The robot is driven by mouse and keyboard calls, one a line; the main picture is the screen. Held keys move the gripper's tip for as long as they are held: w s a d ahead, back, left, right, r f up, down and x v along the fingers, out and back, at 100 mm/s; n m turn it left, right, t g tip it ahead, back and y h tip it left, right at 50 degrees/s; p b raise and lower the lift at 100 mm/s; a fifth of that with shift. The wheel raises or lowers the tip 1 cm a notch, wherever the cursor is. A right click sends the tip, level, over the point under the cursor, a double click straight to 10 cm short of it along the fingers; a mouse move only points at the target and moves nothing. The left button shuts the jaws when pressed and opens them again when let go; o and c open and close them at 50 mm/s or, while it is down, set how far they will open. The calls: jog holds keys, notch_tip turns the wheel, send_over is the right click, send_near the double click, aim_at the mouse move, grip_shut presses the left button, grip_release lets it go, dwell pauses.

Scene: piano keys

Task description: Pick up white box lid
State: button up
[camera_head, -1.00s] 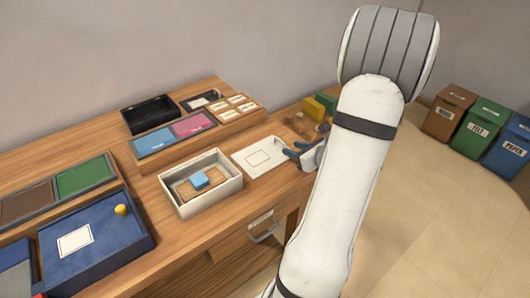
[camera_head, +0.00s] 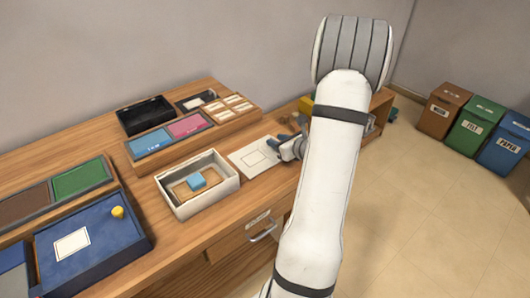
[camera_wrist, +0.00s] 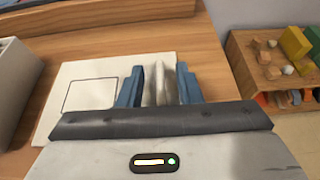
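The white box lid (camera_head: 249,159) lies flat on the wooden table, just right of the open white box (camera_head: 235,186). It has a thin dark rectangle outlined on its top. My gripper (camera_head: 283,147) is at the lid's right end. In the wrist view my gripper's blue fingers (camera_wrist: 160,88) are spread apart over the right part of the lid (camera_wrist: 90,95). A pale upright shape shows between the fingers, with a small gap on its right; whether it belongs to the lid is unclear. Contact with the lid cannot be told.
The white box holds a blue block (camera_head: 196,181) on a brown piece. Blue and pink trays (camera_head: 188,124) and a black bin (camera_head: 146,115) stand behind. A blue tray (camera_head: 75,258) is at left. A wooden crate of blocks (camera_wrist: 240,60) is right of the table. Bins (camera_head: 475,128) stand far right.

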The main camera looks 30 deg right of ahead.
grip_shut()
dwell(0.3)
